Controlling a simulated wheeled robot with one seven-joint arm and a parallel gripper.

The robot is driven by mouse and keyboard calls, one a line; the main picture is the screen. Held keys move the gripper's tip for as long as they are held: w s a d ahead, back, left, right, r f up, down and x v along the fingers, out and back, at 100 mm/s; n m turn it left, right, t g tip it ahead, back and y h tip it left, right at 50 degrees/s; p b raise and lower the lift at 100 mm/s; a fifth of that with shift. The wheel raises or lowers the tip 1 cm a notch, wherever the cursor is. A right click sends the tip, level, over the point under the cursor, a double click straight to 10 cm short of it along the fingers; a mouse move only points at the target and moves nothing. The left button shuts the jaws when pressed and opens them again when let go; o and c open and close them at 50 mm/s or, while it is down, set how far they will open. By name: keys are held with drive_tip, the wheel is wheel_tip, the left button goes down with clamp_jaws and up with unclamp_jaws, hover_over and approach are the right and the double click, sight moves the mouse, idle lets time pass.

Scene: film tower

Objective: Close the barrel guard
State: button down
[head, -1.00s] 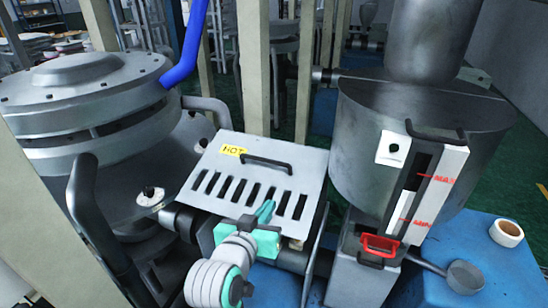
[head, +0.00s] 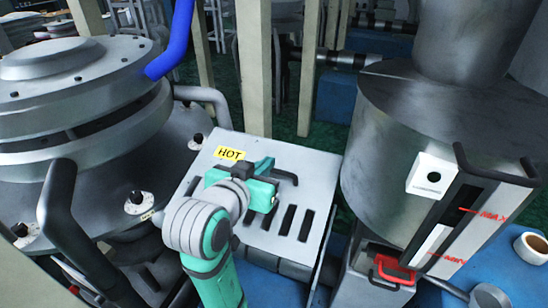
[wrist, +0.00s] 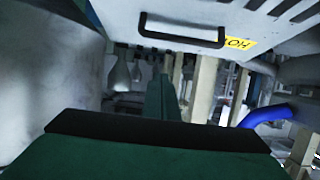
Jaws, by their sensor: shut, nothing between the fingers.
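The barrel guard (head: 322,180) is a pale grey slotted plate with a yellow HOT label (head: 230,154) and a black bar handle (head: 287,177). It slopes above the dark barrel parts at the middle of the head view. My green gripper (head: 262,172) is shut and empty. It is over the guard, just left of the handle, and hides part of the handle and some slots. Whether it touches the guard cannot be told. In the wrist view the guard (wrist: 267,20) is at the top, its handle (wrist: 180,38) above and beyond my gripper's finger (wrist: 166,98).
A large round metal machine (head: 85,95) with dark bent rails stands left. A metal hopper (head: 405,130) with a level gauge stands right, above a red handle (head: 392,270). A blue pipe (head: 173,45) and cream posts (head: 256,70) rise behind.

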hover_over(278, 171)
drive_tip(key=f, duration=0.3)
drive_tip(key=shift+w+d, duration=0.25)
drive_tip(key=shift+w, duration=0.05)
drive_tip(key=shift+s+a+f, duration=0.15)
drive_tip(key=shift+f, duration=0.3)
drive_tip(key=shift+s+a+f, duration=0.1)
drive_tip(key=shift+f, duration=0.3)
drive_tip(key=shift+s+a+f, duration=0.2)
drive_tip(key=shift+s+f, duration=0.35)
drive_tip(key=shift+f, duration=0.25)
drive_tip(key=shift+a, duration=0.1)
